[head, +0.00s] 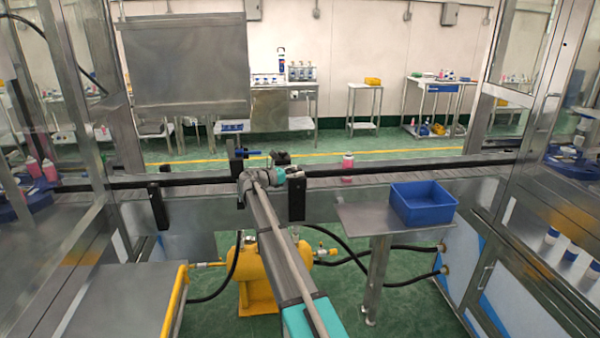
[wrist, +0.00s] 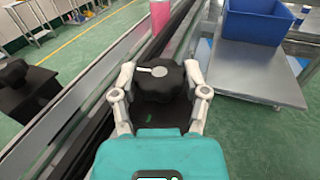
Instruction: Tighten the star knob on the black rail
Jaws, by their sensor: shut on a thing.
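The black star knob (wrist: 160,80) is in the middle of the wrist view, with a pale mark on its top. My gripper (wrist: 161,72) has one finger on each side of the knob and is shut on it. In the head view my gripper (head: 294,174) is small, beside a black bracket (head: 297,200) at the rail; the knob cannot be made out there. The black rail (head: 420,162) runs across the head view along the conveyor. How tight the knob is cannot be seen.
A blue bin (head: 424,204) sits on a steel shelf (head: 365,222) to the right. Another black bracket (head: 158,205) is at the left. Steel-framed doors flank both sides.

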